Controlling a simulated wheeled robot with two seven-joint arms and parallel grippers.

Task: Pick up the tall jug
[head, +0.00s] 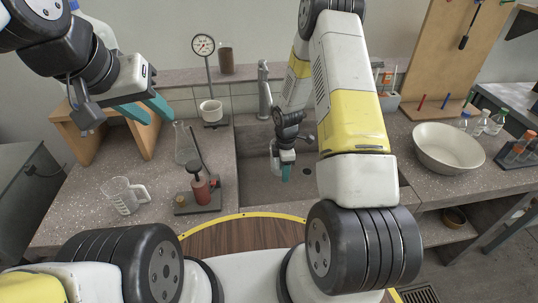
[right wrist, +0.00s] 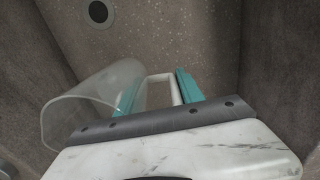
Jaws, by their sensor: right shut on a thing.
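The tall jug (right wrist: 88,98) is clear and lies in the right wrist view at the left of the fingers, with its open rim toward the lower left. Its pale handle (right wrist: 160,78) is between the teal fingers of my right gripper (right wrist: 158,92), which is shut on it. In the head view my right gripper (head: 283,172) is down inside the sink; the jug is hard to make out there. My left gripper (head: 146,110) is open and empty above the left counter. A second clear jug (head: 122,196), wide with a handle, stands upright on that counter.
The grey sink (head: 255,190) has walls close around my right gripper; its drain (right wrist: 98,11) shows nearby. A tap (head: 264,92) stands behind.

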